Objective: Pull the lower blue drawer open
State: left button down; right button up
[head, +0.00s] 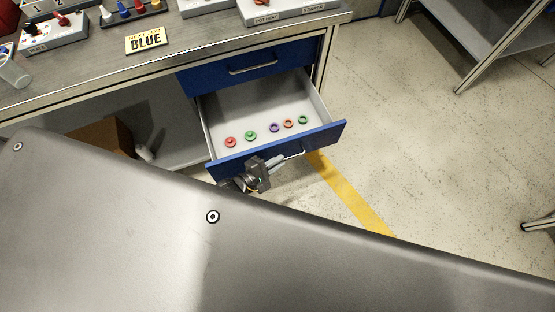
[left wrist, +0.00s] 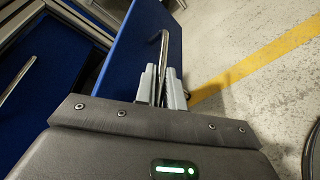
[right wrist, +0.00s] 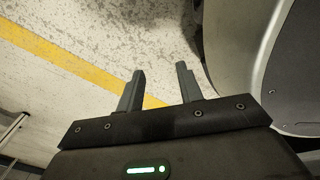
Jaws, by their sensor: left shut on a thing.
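The lower blue drawer (head: 224,168) stands pulled out from under the workbench, with its pale inside showing. Several small ring-shaped pieces, red, green, purple and orange, lie in it. My left gripper (head: 272,162) is at the drawer's front, on its bar handle (head: 294,155). In the left wrist view the fingers (left wrist: 161,85) are closed around the handle (left wrist: 164,50), with the blue front (left wrist: 135,50) beside them. My right gripper (right wrist: 157,88) shows only in the right wrist view, open and empty above the floor.
The upper blue drawer (head: 250,68) is shut above. A cardboard box (head: 105,137) sits on the shelf below. Open floor with a yellow stripe (head: 350,195) lies to the right.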

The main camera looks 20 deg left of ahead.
pick_arm(q)
jog(key=c, duration=1.5)
grip_release()
jog(key=v, duration=1)
jog(key=shift+s+a+r+p, duration=0.15)
jog(key=shift+s+a+p, duration=0.05)
jog(key=shift+s+p, duration=0.15)
pick_arm(e)
jog(key=shift+s+d+r, duration=0.1)
jog(key=shift+s+d, duration=0.1)
jog(key=shift+s, duration=0.1)
jog(key=shift+s, duration=0.4)
